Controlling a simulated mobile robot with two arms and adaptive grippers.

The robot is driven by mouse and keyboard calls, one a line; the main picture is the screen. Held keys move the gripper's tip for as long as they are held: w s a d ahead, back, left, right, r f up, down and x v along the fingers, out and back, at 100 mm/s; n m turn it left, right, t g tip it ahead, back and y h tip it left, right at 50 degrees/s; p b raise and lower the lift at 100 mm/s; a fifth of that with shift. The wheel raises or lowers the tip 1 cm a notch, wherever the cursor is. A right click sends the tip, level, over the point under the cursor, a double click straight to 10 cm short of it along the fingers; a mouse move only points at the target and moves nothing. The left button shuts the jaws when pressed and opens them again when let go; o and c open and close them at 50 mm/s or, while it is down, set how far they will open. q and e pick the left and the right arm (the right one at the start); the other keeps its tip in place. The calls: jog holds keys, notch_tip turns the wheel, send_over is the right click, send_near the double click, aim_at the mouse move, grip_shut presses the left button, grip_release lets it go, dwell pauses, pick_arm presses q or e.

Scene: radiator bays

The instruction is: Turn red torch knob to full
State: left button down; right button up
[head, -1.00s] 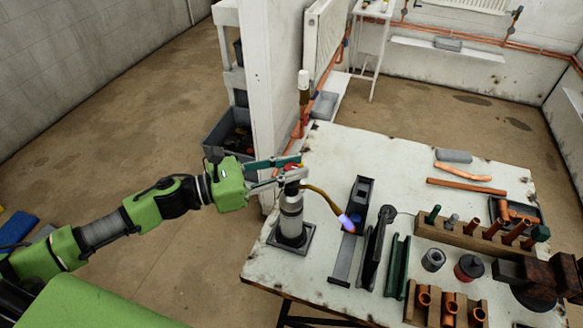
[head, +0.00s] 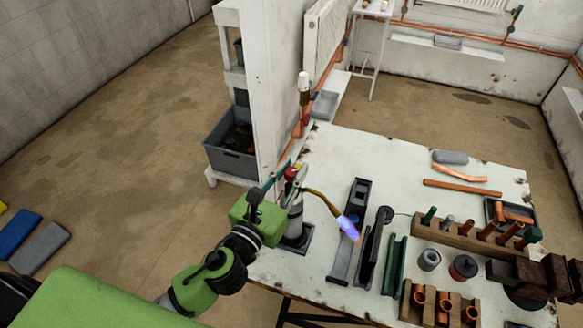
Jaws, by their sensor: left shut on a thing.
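The torch (head: 295,218) stands upright on a dark square base at the left edge of the white workbench. Its brass neck curves to the right and ends in a blue-violet flame (head: 348,227). The red knob (head: 291,173) shows at the torch's top. My left gripper (head: 287,176) is at the knob, its fingers shut on it; the fingers partly hide it. My green left wrist sits low, in front and left of the torch. My right gripper is not in view.
Right of the torch are a dark grey tool (head: 360,195), a green channel (head: 395,265) and a wooden rack (head: 462,238) with copper fittings. A copper pipe (head: 462,188) lies at the back. A white post (head: 258,80) stands behind the bench's left side.

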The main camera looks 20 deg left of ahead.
pick_arm(q)
jog(key=shift+n+y, duration=0.3)
jog(key=shift+y, duration=0.2)
jog(key=c, duration=1.8)
grip_release()
jog(key=shift+o, duration=0.2)
jog(key=shift+s, duration=0.1)
jog(key=s+a, duration=0.1)
jog(key=s, duration=1)
jog(key=shift+s+a, duration=0.25)
jog(key=shift+s, duration=0.1)
